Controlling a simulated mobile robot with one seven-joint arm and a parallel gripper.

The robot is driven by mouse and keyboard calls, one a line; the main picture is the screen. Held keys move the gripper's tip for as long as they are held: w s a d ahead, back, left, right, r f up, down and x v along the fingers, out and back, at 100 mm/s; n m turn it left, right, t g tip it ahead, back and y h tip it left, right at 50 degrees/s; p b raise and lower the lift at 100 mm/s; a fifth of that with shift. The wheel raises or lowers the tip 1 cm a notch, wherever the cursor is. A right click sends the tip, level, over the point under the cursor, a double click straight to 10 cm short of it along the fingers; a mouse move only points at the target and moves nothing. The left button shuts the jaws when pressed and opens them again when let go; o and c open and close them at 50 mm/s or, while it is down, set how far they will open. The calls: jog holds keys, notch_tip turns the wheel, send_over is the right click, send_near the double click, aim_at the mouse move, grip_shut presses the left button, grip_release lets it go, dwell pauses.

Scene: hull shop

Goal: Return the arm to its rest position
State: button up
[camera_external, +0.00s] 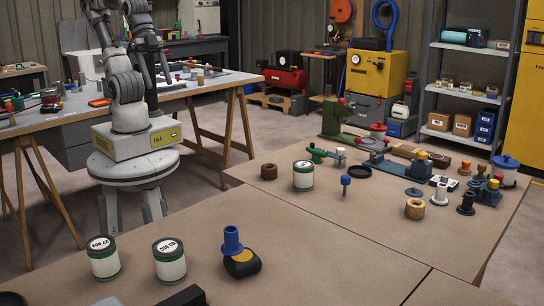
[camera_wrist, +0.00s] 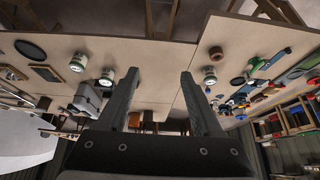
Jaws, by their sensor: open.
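My arm (camera_external: 128,85) stands on its round pedestal at the left of the external view, raised and folded up near the top edge. My gripper (camera_wrist: 160,76) shows in the wrist view with its two dark fingers well apart. Nothing is between the fingers; bare brown tabletop lies beyond them. In the external view I cannot make out the fingers clearly. The gripper appears to be well above the benches and touches nothing that I can see.
Another bench (camera_external: 180,93) stands behind my arm. A shelf (camera_external: 452,95) and yellow cabinet (camera_external: 533,100) stand at right.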

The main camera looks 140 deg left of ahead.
notch_tip(320, 180, up, 7)
jog(key=p, duration=0.7)
jog(key=shift+r, duration=0.1)
dwell(0.5)
